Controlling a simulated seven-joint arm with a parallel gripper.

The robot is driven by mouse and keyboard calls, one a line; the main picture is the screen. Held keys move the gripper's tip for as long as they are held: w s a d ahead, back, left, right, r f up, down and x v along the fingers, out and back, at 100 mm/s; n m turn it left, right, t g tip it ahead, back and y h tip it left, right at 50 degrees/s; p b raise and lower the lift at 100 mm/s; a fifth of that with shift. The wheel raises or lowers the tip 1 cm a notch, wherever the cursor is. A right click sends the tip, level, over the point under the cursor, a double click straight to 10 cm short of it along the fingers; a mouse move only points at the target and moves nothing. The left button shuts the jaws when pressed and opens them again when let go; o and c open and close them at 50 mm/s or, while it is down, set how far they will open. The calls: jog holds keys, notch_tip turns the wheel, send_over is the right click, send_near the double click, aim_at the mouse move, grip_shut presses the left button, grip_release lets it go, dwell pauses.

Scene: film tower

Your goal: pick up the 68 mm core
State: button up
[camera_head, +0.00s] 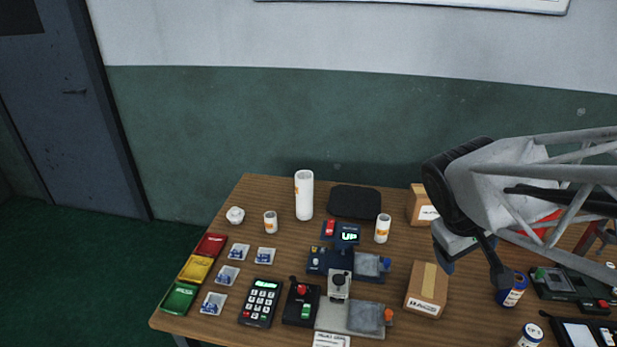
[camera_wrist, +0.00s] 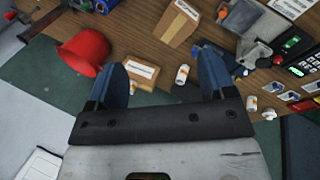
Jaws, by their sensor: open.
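Several white cores with orange labels stand on the wooden table: a tall one (camera_head: 304,196), a medium one (camera_head: 382,229), a short one (camera_head: 270,222) and a very small one (camera_head: 236,215). Their labels are too small to read, so I cannot tell which is 68 mm. My gripper (camera_head: 472,268) is open and empty above the right part of the table, right of the cores. In the wrist view, one core (camera_wrist: 182,74) shows between the spread blue fingers (camera_wrist: 162,60), apart from them. Two smaller cores show at right; the tall one seems hidden.
A cardboard box (camera_head: 427,290) stands below and left of my gripper, another (camera_head: 421,206) behind. A black pad (camera_head: 355,202) lies between the tall and medium cores. Devices, a keypad (camera_head: 260,303) and coloured trays (camera_head: 195,268) fill the front. A red bucket (camera_wrist: 82,53) shows in the wrist view.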

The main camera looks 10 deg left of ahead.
jog(key=w+a+f+n+t+h, duration=0.1)
jog(key=w+a+f+n+h, duration=0.2)
jog(key=w, duration=0.4)
jog(key=w+a+f+n+t, duration=0.1)
jog(key=w+a+n+t, duration=0.1)
jog(key=w+a+n, duration=0.45)
jog(key=n+t+y, duration=0.2)
jog(key=n+t, duration=0.5)
jog(key=n, duration=0.6)
send_over(268, 219)
jog(key=s+d, duration=0.2)
jog(key=d, duration=0.6)
jog(key=s+d, duration=0.3)
jog(key=d, duration=0.4)
notch_tip(268, 219, down, 14)
jog(key=a+f+n+y, duration=0.1)
jog(key=a+f+n, duration=0.1)
jog(key=a, duration=0.3)
jog(key=a+f+n+y, duration=0.2)
jog(key=a+f+n, duration=0.1)
jog(key=a+f, duration=0.1)
jog(key=a+f+n+t+y, duration=0.1)
jog(key=a+f+n, duration=0.2)
jog(key=a, duration=0.3)
jog(key=shift+f+y, duration=0.3)
jog(key=shift+f, duration=0.3)
jog(key=shift+w, duration=0.1)
jog(key=shift+x, duration=1.2)
jog(key=shift+w, duration=0.1)
jog(key=shift+x, duration=2.55)
